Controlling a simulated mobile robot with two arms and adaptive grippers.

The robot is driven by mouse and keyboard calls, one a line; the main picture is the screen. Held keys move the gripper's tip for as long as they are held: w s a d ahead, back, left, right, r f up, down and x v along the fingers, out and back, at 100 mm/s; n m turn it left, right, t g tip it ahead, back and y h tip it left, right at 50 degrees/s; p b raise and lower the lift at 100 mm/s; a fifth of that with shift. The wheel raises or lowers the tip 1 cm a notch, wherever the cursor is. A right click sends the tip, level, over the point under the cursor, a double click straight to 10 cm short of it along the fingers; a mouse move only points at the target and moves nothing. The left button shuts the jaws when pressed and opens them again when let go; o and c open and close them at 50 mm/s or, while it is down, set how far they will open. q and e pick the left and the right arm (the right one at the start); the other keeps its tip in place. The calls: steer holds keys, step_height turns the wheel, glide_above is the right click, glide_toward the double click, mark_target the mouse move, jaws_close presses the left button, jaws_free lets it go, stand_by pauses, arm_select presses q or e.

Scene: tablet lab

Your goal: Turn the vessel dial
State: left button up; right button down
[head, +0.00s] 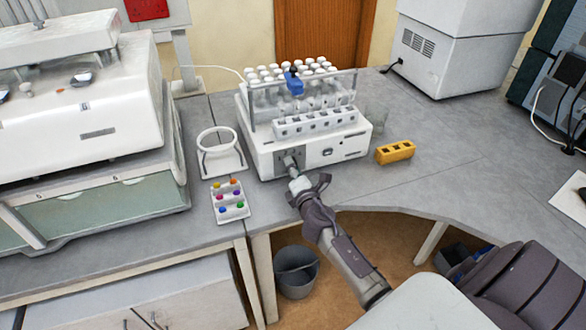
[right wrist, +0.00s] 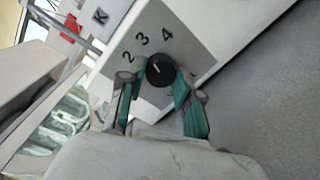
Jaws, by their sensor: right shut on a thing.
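The vessel dial is a round black knob (right wrist: 160,71) on a grey panel with the printed numbers 2, 3 and 4, seen in the right wrist view. A small pale mark on it points up, roughly toward the 3 and 4; the exact setting is hard to tell. My right gripper (right wrist: 156,86) has its green-padded fingers on either side of the knob and is shut on it. In the head view my right gripper (head: 296,180) reaches the front left of the white dissolution machine (head: 262,158) and mostly hides the dial. My left gripper is not in view.
Several white-capped vials stand on the machine. A white ring stand (head: 204,166) and a tray of coloured pieces (head: 229,206) lie left of it. A yellow block (head: 395,152) sits to its right. The bench (head: 440,150) farther right is clear.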

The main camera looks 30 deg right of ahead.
steer(key=c, duration=0.8)
jaws_free()
steer(key=v, duration=1.2)
steer(key=shift+f, duration=0.1)
